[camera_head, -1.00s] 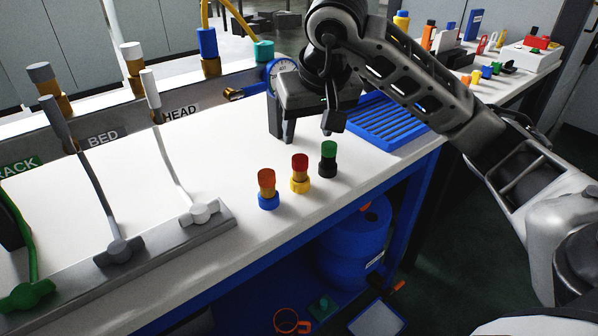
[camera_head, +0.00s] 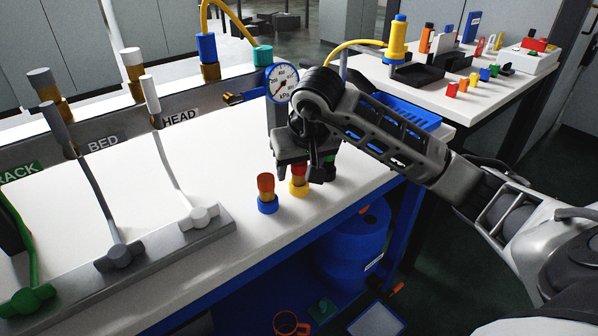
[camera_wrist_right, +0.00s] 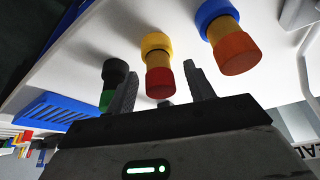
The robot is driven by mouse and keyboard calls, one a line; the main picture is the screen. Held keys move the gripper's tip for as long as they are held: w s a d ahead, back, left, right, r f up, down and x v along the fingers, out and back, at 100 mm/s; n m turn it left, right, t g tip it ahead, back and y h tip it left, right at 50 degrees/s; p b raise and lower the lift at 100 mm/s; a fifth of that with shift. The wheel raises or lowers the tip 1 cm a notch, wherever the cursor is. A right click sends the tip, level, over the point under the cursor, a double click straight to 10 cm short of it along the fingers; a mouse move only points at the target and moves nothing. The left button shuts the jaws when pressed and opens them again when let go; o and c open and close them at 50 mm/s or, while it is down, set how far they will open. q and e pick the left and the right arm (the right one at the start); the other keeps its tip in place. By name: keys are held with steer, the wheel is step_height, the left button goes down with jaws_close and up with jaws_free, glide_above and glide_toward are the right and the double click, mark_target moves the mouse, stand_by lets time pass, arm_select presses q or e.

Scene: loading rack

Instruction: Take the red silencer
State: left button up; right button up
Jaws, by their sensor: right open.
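The red silencer (camera_head: 300,171), a red cap on a brass and yellow base, stands upright on the white bench top. My right gripper (camera_head: 298,166) is just above it, pointing down, and partly covers the red cap. In the right wrist view the red silencer (camera_wrist_right: 160,82) shows between the two spread fingers (camera_wrist_right: 163,78), with no clear contact. An orange-capped silencer with a blue base (camera_head: 267,195) stands to its left. A green-capped one with a black base (camera_wrist_right: 113,75) stands on the other side, mostly hidden by my gripper in the head view. My left gripper is not in view.
A pressure gauge (camera_head: 282,84) stands behind my right gripper. A blue ribbed tray (camera_head: 410,112) lies partly behind my right arm. Levers on a grey rail (camera_head: 150,250) are at the left. The bench front between rail and silencers is clear.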

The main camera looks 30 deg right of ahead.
steer(key=c, duration=1)
steer(key=shift+c, duration=0.2)
steer(key=shift+r, duration=0.1)
